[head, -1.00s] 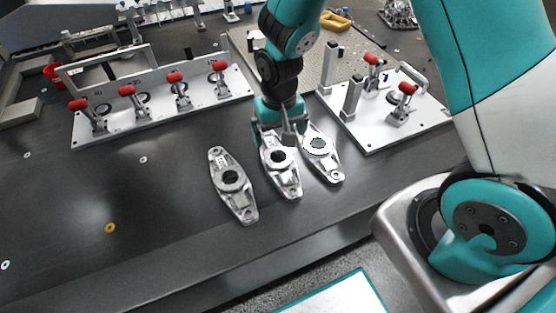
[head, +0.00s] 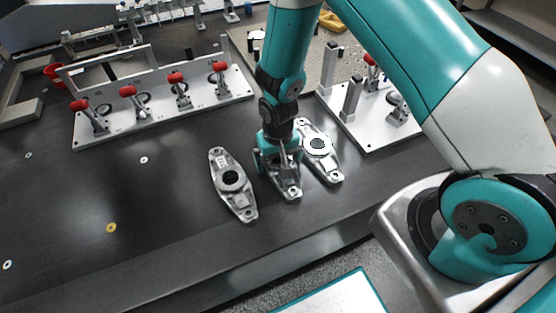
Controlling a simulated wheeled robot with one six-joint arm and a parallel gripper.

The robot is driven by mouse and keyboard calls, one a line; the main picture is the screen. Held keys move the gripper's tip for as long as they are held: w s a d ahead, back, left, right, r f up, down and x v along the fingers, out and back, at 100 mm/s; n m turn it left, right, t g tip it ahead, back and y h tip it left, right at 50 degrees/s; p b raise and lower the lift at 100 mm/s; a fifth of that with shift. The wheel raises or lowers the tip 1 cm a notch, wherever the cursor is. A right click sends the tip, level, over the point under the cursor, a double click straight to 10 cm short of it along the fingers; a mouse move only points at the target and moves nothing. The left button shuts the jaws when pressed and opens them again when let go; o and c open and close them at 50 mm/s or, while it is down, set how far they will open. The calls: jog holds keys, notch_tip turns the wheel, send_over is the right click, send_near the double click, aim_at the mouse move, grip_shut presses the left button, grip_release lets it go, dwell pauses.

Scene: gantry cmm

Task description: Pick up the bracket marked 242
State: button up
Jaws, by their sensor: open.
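Three grey metal brackets lie side by side on the dark table in the head view. The left bracket (head: 233,184) lies apart from my gripper. The middle bracket (head: 290,190) is partly hidden under my gripper. The right bracket (head: 320,150) lies just beyond it. The number 242 cannot be read on any of them at this size. My gripper (head: 279,171) is open and low over the middle bracket, with its fingers around or just above the bracket's central part; I cannot tell whether they touch it.
A white fixture plate (head: 165,106) with several red-handled clamps stands behind, to the left. Another clamp plate (head: 366,138) with upright posts stands to the right, partly behind my arm. The table's left and front areas are mostly clear, with a few small washers such as a yellow one (head: 111,228).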

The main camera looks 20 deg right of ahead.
jog(key=c, duration=1.2)
jog(key=shift+r, duration=0.1)
